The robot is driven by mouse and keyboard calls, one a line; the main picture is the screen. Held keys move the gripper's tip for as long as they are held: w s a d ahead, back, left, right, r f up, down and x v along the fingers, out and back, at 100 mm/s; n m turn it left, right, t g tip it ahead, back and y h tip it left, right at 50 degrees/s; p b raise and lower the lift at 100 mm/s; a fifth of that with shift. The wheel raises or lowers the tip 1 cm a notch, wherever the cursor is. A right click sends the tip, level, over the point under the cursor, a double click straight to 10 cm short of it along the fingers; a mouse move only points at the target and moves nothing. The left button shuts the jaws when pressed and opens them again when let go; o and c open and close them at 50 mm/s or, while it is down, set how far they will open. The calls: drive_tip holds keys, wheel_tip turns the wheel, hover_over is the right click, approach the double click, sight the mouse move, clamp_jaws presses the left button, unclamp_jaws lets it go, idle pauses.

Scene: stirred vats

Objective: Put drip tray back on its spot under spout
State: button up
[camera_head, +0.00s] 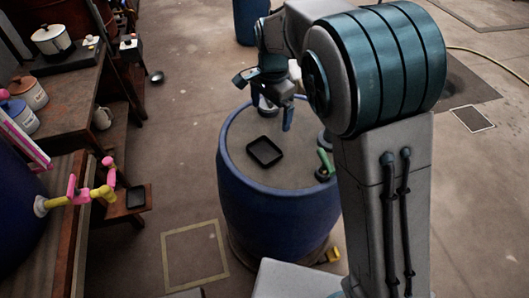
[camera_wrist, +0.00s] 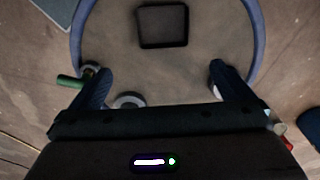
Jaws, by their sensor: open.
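A black, shallow, square tray (camera_head: 264,152) lies flat on top of a blue barrel (camera_head: 275,205); it also shows in the wrist view (camera_wrist: 163,26). My gripper (camera_head: 264,101) is above the barrel's far part, open and empty. In the wrist view the tray lies beyond the spread fingers (camera_wrist: 160,72), apart from them. A yellow and pink spout (camera_head: 80,194) sticks out from a dark blue vat (camera_head: 15,220) at the left. A dark square piece (camera_head: 135,198) rests on a small wooden shelf (camera_head: 120,212) near the spout; I cannot tell whether it is a second tray.
A green-handled item (camera_head: 324,160) and round pieces stand near the barrel top's edge. Wooden benches with a white pot (camera_head: 50,40) and canisters (camera_head: 30,93) line the left. A yellow outlined square (camera_head: 195,255) marks the floor. Floor between bench and barrel is clear.

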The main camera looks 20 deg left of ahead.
hover_over(264, 153)
drive_tip(key=f, duration=0.6)
drive_tip(key=w+f, duration=0.1)
drive_tip(key=f, duration=0.2)
drive_tip(key=shift+d+f, duration=0.1)
drive_tip(key=shift+s+f+p, duration=0.15)
drive_tip(key=shift+s+f, duration=0.05)
drive_tip(key=shift+f, duration=1.15)
drive_tip(key=shift+s+f+p, duration=0.15)
drive_tip(key=shift+s+f, duration=0.05)
drive_tip(key=shift+f, duration=1.15)
drive_tip(key=c, duration=0.8)
drive_tip(key=shift+r, duration=0.1)
drive_tip(key=shift+c, duration=0.2)
